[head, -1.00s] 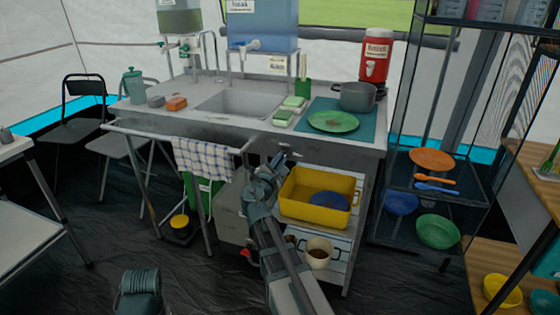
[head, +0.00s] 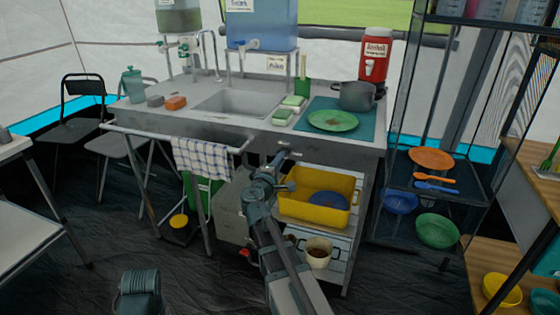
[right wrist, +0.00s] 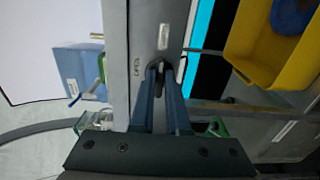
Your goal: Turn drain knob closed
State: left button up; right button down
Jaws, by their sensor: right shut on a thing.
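The drain knob (right wrist: 163,73) is a small dark piece on the grey front panel below the sink, seen in the right wrist view. My right gripper (right wrist: 167,72) is shut on it, its two blue-grey fingers on either side, hiding most of it. A small label that seems to read "OPEN" (right wrist: 137,67) is beside the knob. In the head view, my right gripper (head: 284,155) reaches up to the panel (head: 262,147) below the sink basin (head: 238,103). The knob's exact angle is hard to tell. My left gripper is not in view.
A yellow tub (head: 315,207) on the shelf is close to the right of my right gripper. A checked towel (head: 201,157) hangs on the rail to its left. A cream mug (head: 318,254) is lower down. Black shelving (head: 430,190) stands at the right.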

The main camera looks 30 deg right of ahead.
dwell(0.6)
jog(key=c, duration=0.9)
grip_release()
jog(key=shift+s, duration=0.1)
jog(key=v, duration=1.3)
jog(key=shift+s+a, duration=0.2)
